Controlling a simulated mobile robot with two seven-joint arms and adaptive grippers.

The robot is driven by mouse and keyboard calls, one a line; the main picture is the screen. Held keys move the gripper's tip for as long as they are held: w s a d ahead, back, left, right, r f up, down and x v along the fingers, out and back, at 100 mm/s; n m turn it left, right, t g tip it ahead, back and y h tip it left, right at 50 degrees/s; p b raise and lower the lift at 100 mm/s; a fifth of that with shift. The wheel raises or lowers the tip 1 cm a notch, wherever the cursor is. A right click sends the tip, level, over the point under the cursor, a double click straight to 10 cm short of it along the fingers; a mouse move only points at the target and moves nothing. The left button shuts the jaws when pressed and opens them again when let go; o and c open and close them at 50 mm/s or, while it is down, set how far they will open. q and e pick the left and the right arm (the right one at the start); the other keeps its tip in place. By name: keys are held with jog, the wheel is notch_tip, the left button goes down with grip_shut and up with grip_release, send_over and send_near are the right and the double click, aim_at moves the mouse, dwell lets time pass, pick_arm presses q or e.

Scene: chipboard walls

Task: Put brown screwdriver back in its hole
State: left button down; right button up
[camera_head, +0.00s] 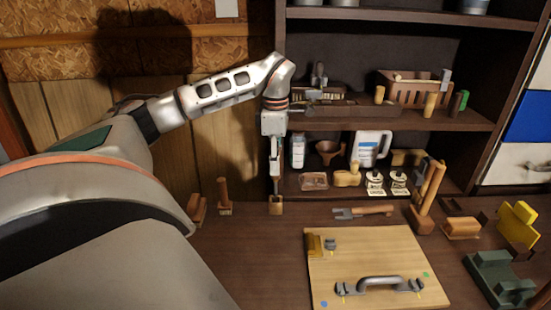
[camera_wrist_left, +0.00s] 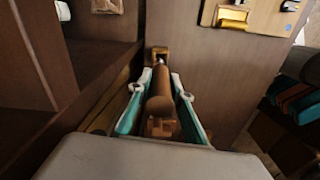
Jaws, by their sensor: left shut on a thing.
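My left gripper (camera_head: 275,172) points down at the back left of the workbench. In the left wrist view the left gripper (camera_wrist_left: 161,80) is shut on the brown screwdriver (camera_wrist_left: 160,97), its teal-lined fingers on either side of the handle. The screwdriver's far end points at a small golden-brown block (camera_wrist_left: 159,51), which also shows just below the gripper in the head view (camera_head: 276,206). I cannot tell whether the tip is inside a hole in the block or only touching or above it. My right gripper is not in view.
A dark shelf unit (camera_head: 400,120) with bottles, a basket and tools stands close behind the gripper. Two brown tools (camera_head: 223,197) stand left of it.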

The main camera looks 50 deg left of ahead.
aim_at(275, 179)
pick_arm(q)
jog(key=shift+f+b, duration=0.3)
jog(key=shift+f, duration=2.7)
jog(key=c, duration=1.8)
grip_release()
jog(key=shift+o, duration=0.2)
notch_tip(275, 179, up, 12)
